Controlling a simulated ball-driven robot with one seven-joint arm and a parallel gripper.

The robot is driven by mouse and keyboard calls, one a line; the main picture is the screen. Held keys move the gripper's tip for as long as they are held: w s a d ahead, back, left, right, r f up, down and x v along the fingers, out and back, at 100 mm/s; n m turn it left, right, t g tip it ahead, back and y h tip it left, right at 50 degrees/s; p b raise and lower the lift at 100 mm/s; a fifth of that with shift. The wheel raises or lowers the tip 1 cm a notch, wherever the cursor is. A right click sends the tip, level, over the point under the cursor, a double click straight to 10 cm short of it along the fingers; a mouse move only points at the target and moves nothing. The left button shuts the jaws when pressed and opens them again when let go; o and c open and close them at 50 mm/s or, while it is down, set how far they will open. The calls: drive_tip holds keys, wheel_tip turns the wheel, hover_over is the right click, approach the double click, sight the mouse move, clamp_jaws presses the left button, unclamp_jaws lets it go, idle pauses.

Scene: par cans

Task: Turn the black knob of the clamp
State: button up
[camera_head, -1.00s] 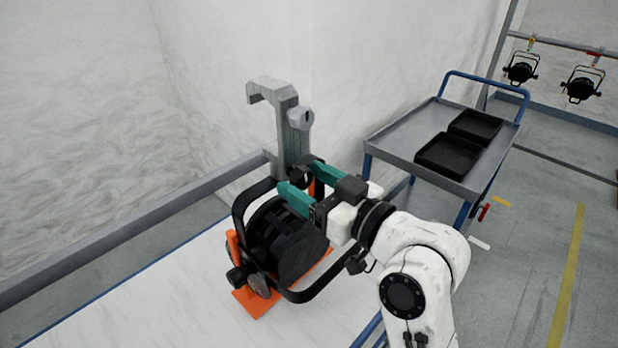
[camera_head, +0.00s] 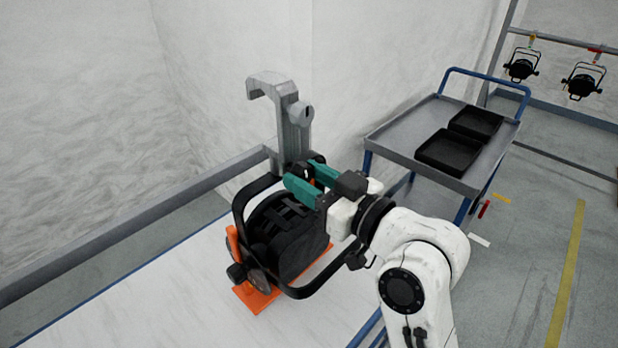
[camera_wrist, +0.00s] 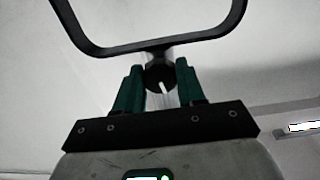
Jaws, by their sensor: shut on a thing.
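The grey hook clamp (camera_head: 292,125) stands upright on top of the black yoke (camera_head: 240,213) of a par can (camera_head: 287,237). The black knob (camera_wrist: 159,79) of the clamp, with a white mark pointing down and slightly right, sits between my green fingers in the wrist view. My gripper (camera_wrist: 160,74) is shut on the knob. In the head view my gripper (camera_head: 303,174) reaches in from the right at the clamp's lower part, and its fingers partly hide the knob.
The par can rests in an orange stand (camera_head: 255,298) on a white table (camera_head: 160,300). A grey cart (camera_head: 397,140) with two black trays (camera_head: 448,151) stands at the right. Two more par cans (camera_head: 521,68) hang from a rail at the back right. A grey rail (camera_head: 130,207) runs behind the table.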

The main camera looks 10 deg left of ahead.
drive_tip(key=shift+f+n+b, duration=0.15)
drive_tip(key=shift+n+b, duration=0.15)
drive_tip(key=shift+b, duration=0.2)
drive_tip(key=n+b, duration=0.1)
drive_tip(key=b, duration=0.1)
drive_tip(key=n+b, duration=0.1)
drive_tip(key=b, duration=0.1)
drive_tip(key=shift+f+n, duration=0.2)
drive_tip(key=shift+n, duration=0.1)
drive_tip(key=n+b, duration=0.3)
drive_tip(key=b, duration=0.2)
drive_tip(key=shift+d+n, duration=0.1)
drive_tip(key=shift+n, duration=0.2)
drive_tip(key=n+b, duration=0.3)
drive_tip(key=b, duration=0.1)
drive_tip(key=shift+w+n+b, duration=0.1)
drive_tip(key=shift+n+b, duration=0.2)
drive_tip(key=shift+b, duration=0.1)
drive_tip(key=n+b, duration=0.6)
drive_tip(key=shift+r+b, duration=0.2)
drive_tip(key=shift+b, duration=0.15)
drive_tip(key=n+b, duration=0.3)
drive_tip(key=n, duration=0.2)
drive_tip(key=shift+r+b, duration=0.2)
drive_tip(key=shift+b, duration=0.1)
drive_tip(key=shift+n, duration=0.3)
drive_tip(key=shift+r, duration=0.1)
